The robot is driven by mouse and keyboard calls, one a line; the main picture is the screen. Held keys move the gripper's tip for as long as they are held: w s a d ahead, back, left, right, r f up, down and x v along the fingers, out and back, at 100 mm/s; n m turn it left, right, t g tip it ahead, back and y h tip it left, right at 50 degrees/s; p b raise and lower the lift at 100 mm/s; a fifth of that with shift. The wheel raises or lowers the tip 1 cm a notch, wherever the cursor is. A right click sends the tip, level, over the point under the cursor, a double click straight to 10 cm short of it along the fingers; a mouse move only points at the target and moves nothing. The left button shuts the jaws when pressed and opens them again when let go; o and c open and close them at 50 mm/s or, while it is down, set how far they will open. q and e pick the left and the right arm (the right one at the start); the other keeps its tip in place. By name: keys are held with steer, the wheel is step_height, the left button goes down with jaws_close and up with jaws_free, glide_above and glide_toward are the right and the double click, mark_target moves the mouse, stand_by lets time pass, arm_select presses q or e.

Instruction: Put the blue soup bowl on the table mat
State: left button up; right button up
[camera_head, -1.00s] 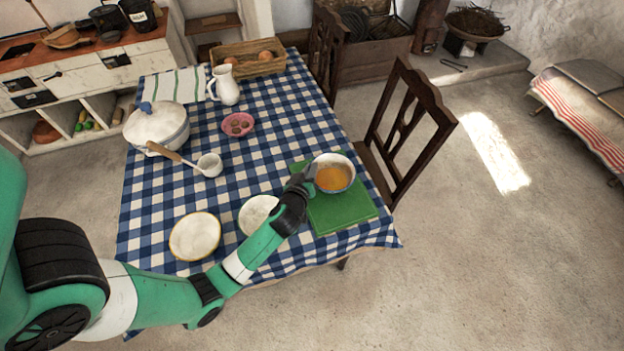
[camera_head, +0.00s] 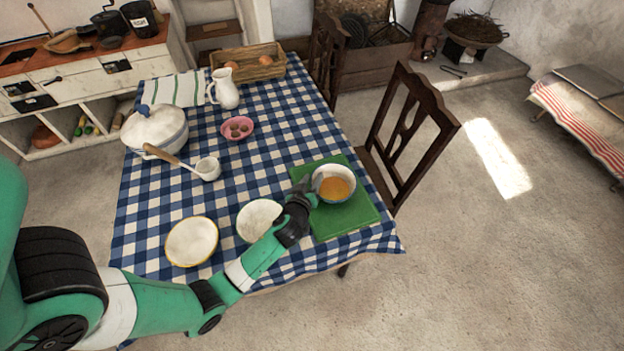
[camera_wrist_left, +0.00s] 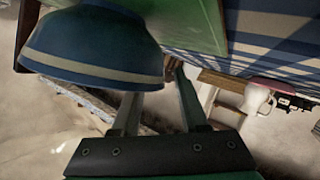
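The blue soup bowl (camera_head: 335,188), white inside with orange soup, sits upright on the green table mat (camera_head: 345,217), towards its upper part. My left gripper (camera_head: 309,186) is at the bowl's left rim. In the left wrist view the bowl's blue outer wall with a pale band (camera_wrist_left: 90,45) fills the upper left, and the mat (camera_wrist_left: 185,20) lies behind it. The left gripper's fingers (camera_wrist_left: 158,85) are apart there; one passes behind the rim and the other stands outside the wall with a small gap. My right gripper is not in view.
A white bowl (camera_head: 257,220) lies close beside my left forearm, and a yellow-rimmed plate (camera_head: 191,241) is further left. A ladle (camera_head: 207,169), a tureen (camera_head: 157,128) and a pink dish (camera_head: 238,128) stand further back. A chair (camera_head: 405,130) is right of the table.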

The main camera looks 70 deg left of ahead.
arm_select(q)
steer(key=shift+r, duration=0.1)
steer(key=shift+d+r+p, duration=0.1)
steer(key=shift+r+p, duration=0.1)
steer(key=shift+p, duration=0.15)
steer(key=p+v, duration=0.1)
steer(key=v, duration=1)
steer(key=shift+s+d+p, duration=0.3)
steer(key=shift+p, duration=0.05)
